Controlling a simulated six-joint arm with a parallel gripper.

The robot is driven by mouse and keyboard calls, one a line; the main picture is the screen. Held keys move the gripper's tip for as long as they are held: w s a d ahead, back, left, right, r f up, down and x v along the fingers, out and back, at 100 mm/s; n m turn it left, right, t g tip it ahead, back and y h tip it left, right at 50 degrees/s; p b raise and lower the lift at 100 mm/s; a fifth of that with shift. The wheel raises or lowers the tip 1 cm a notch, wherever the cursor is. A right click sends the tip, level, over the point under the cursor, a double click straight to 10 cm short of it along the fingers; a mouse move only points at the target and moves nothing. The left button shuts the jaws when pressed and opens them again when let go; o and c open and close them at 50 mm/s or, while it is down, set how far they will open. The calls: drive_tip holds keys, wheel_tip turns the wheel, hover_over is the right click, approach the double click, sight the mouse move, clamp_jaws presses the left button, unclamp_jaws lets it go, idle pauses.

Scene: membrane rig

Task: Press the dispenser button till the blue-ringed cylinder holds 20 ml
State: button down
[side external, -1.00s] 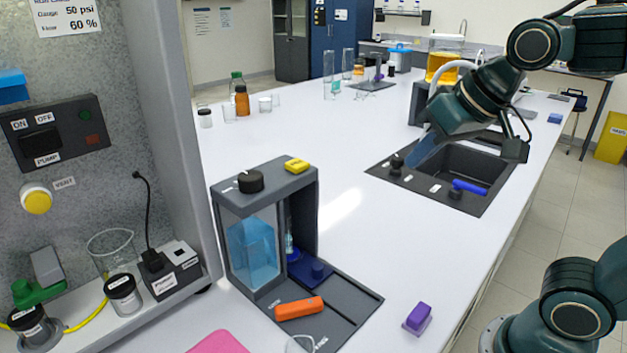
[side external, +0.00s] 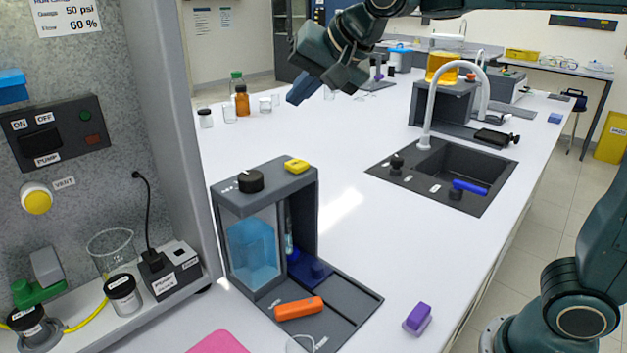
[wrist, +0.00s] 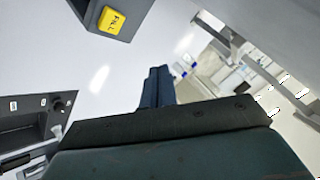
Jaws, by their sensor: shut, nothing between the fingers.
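The dispenser (side external: 262,193) is a grey box with a clear tank of blue liquid, standing on the bench. Its yellow button (side external: 296,165) is on the top right; in the wrist view the yellow button (wrist: 111,19) reads FILL. My gripper (side external: 300,89) is shut and empty, high above and behind the dispenser, apart from the button. Its blue fingers (wrist: 157,86) point ahead in the wrist view.
An orange block (side external: 299,308) lies on the dispenser's tray and a purple block (side external: 417,318) on the bench to its right. The sink (side external: 445,172) with its tall tap is further right. Bottles and beakers stand at the back. The bench between dispenser and sink is clear.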

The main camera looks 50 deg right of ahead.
sight(302, 165)
drive_tip(key=shift+f, duration=0.15)
idle(0.3)
drive_tip(key=shift+f, duration=4.25)
drive_tip(key=shift+f, duration=1.05)
drive_tip(key=shift+r, duration=0.15)
idle(0.3)
drive_tip(key=shift+r, duration=0.9)
drive_tip(key=shift+r, duration=0.1)
drive_tip(key=shift+r, duration=2.4)
